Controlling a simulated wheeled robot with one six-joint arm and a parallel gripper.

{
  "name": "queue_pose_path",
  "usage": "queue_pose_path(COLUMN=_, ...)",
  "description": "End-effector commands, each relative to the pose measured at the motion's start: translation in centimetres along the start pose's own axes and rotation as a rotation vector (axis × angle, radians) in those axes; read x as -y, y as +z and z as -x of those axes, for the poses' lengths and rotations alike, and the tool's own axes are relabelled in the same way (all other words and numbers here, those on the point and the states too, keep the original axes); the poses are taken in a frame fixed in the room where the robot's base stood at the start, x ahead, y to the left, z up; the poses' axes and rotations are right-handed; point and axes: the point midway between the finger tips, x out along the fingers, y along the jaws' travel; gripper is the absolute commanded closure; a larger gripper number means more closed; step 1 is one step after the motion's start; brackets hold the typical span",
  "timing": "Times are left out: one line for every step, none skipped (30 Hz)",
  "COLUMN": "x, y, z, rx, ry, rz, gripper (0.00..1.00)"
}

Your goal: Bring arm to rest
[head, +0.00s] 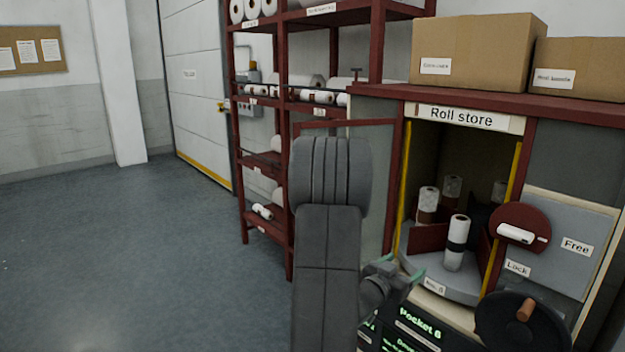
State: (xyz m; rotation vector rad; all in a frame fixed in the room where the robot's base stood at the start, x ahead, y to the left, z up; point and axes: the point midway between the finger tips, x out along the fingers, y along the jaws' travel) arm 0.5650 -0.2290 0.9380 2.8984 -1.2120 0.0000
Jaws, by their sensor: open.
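My gripper (402,270) is small in view, low and right of the middle, with green-edged fingers that are open. I see nothing between them. It is in front of the lower left part of the roll store's opening, just outside it. My grey arm link stands upright in the middle of the view and hides part of the shelf rack and the store's left side. The roll store (463,118) holds a grey turntable (440,275) with red dividers. A white roll with a dark band (457,243) stands upright on it, with other rolls behind.
A red lever disc with a white handle (516,232) sits between "Free" and "Lock" labels. A black handwheel (530,325) juts out at lower right. A red shelf rack (240,160) with rolls stands behind my arm. Cardboard boxes (475,55) top the store. The left floor (130,260) is clear.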

Motion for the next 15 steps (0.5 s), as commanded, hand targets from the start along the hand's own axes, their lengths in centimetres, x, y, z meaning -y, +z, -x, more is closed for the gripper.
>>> queue_pose_path(x=0.8, y=0.7, z=0.3, rx=0.003, ry=-0.025, rz=0.003, gripper=0.26)
queue_pose_path(x=1.2, y=1.1, z=0.5, rx=0.003, ry=-0.04, rz=0.005, gripper=0.26)
queue_pose_path(x=1.8, y=1.6, z=0.8, rx=0.003, ry=-0.06, rz=0.003, gripper=0.26)
queue_pose_path(x=2.2, y=1.9, z=0.9, rx=0.004, ry=-0.075, rz=0.004, gripper=0.26)
queue_pose_path(x=2.6, y=2.3, z=1.1, rx=0.004, ry=-0.09, rz=0.004, gripper=0.26)
queue_pose_path(x=3.2, y=2.7, z=1.4, rx=0.002, ry=-0.11, rz=0.005, gripper=0.26)
queue_pose_path(x=3.6, y=3.0, z=1.6, rx=0.002, ry=-0.124, rz=0.003, gripper=0.26)
queue_pose_path(x=4.0, y=3.3, z=1.8, rx=0.003, ry=-0.138, rz=0.004, gripper=0.26)
queue_pose_path(x=4.5, y=3.7, z=2.0, rx=0.003, ry=-0.155, rz=0.003, gripper=0.26)
queue_pose_path(x=4.8, y=3.8, z=2.2, rx=0.002, ry=-0.167, rz=0.002, gripper=0.26)
queue_pose_path(x=5.1, y=4.1, z=2.4, rx=0.001, ry=-0.18, rz=0.004, gripper=0.26)
queue_pose_path(x=5.5, y=4.3, z=2.6, rx=0.002, ry=-0.193, rz=0.003, gripper=0.26)
queue_pose_path(x=5.7, y=4.5, z=2.8, rx=0.002, ry=-0.202, rz=0.002, gripper=0.26)
queue_pose_path(x=5.9, y=4.7, z=2.9, rx=0.002, ry=-0.21, rz=0.002, gripper=0.26)
queue_pose_path(x=6.2, y=4.8, z=3.1, rx=0.001, ry=-0.22, rz=0.002, gripper=0.26)
